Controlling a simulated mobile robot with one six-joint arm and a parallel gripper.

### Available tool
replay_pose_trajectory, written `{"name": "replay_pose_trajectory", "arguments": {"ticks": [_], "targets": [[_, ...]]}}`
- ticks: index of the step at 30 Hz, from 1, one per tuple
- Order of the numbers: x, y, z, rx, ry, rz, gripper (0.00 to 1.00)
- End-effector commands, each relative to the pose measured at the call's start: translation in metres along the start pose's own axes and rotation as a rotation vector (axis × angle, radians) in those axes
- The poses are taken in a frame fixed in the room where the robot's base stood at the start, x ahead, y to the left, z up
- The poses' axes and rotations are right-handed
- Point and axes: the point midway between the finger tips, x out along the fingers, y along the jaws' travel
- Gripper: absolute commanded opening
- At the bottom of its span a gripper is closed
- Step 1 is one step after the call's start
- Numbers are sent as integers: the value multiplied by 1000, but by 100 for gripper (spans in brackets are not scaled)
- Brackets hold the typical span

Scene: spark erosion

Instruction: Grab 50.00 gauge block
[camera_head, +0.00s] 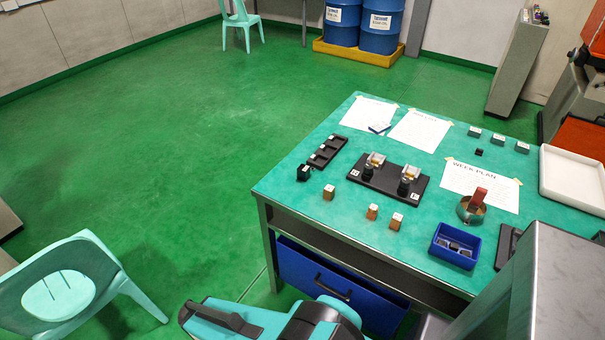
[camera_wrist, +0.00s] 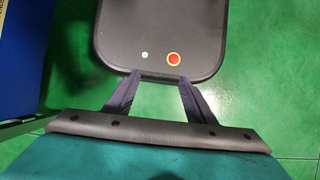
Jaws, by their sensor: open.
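No 50.00 marking can be read in either view, so I cannot tell which piece is the 50.00 gauge block. A blue bin (camera_head: 435,251) on the green table holds grey metal pieces (camera_head: 460,249). Small dark labelled blocks (camera_head: 498,139) stand along the table's back right. Brown blocks with white tops (camera_head: 372,212) stand near the front edge. A black labelled block (camera_head: 303,173) is at the left edge. My gripper (camera_wrist: 159,78) is open and empty in the wrist view, above the floor and a dark rounded panel with a red button, away from the tabletop.
A black fixture plate (camera_head: 389,184) with metal holders sits mid-table, beside a black slotted tray (camera_head: 327,151). A round metal cup (camera_head: 470,211) stands near taped papers (camera_head: 418,130). A white tray (camera_head: 574,180) is at right. A green chair (camera_head: 70,285) stands left; open floor lies beyond.

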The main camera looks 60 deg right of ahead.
Motion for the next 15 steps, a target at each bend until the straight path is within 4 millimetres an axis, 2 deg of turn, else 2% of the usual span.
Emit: {"name": "replay_pose_trajectory", "arguments": {"ticks": [8, 15], "targets": [[-50, 28, -44, 7, 87, -67, 50], [-109, 70, -80, 5, 188, -121, 50]]}}
